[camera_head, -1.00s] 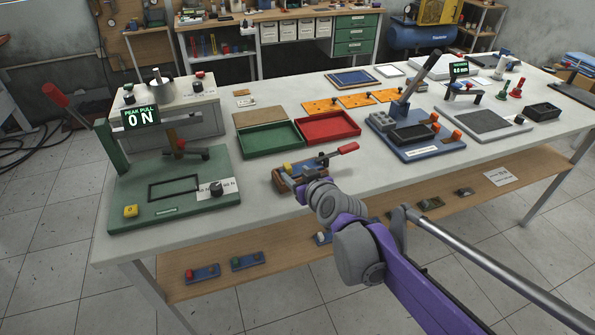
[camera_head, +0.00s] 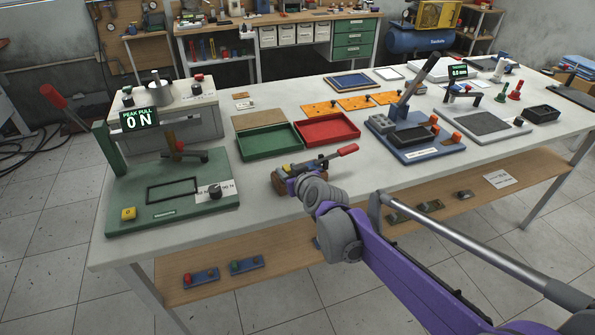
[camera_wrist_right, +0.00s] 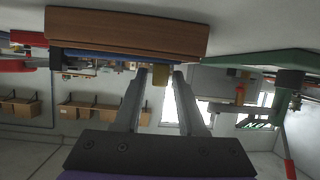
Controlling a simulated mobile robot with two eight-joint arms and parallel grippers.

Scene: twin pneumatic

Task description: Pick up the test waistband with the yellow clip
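A small blue piece with a yellow clip (camera_head: 286,167) sits on a brown wooden block near the table's front edge, with a red-handled lever (camera_head: 346,150) at its right. My right gripper (camera_head: 294,184) is right in front of the block, and its wrist hides part of it. In the right wrist view, the brown block (camera_wrist_right: 125,33) spans the top with a blue strip under it. The two fingers of my right gripper (camera_wrist_right: 160,74) stand apart, with a small yellow piece (camera_wrist_right: 159,77) seen between their tips; contact cannot be told. My left gripper is not in view.
A green tray (camera_head: 268,153) and a red tray (camera_head: 358,136) lie behind the block. A green pull tester (camera_head: 120,205) stands at left. A blue lever fixture (camera_head: 430,157) stands at right. Blue pieces with red and green clips (camera_head: 200,277) lie on the lower shelf.

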